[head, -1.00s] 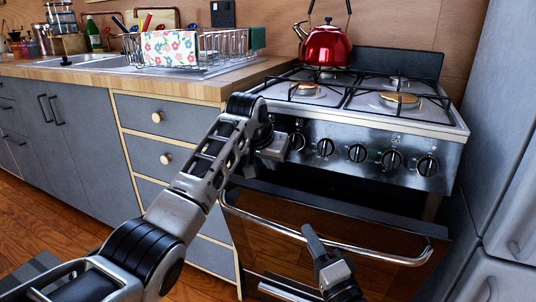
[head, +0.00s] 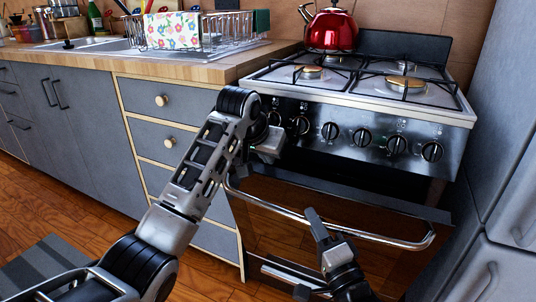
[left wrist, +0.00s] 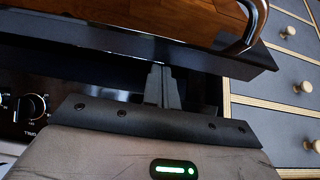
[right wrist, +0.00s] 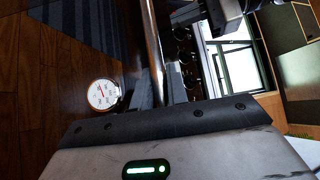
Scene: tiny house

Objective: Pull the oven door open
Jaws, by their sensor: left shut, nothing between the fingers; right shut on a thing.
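The oven door (head: 390,213) stands partly open, tilted out at the top, with a dark gap under the control panel. Its curved metal handle (head: 375,236) runs across the front and also shows in the right wrist view (right wrist: 153,45). My right gripper (head: 318,230) is shut on the handle, one finger on each side of the bar in the right wrist view. My left gripper (head: 266,152) is shut and empty at the left of the gap below the knobs. In the left wrist view its closed fingers (left wrist: 160,78) point at the door's black top edge (left wrist: 130,42); contact is unclear.
The stove (head: 375,85) carries a red kettle (head: 330,30). Grey drawers (head: 165,135) with round knobs stand at the left, a grey fridge (head: 505,130) close at the right. A white dial (right wrist: 103,94) shows beside my right gripper. Wooden floor (head: 75,215) is open at the left.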

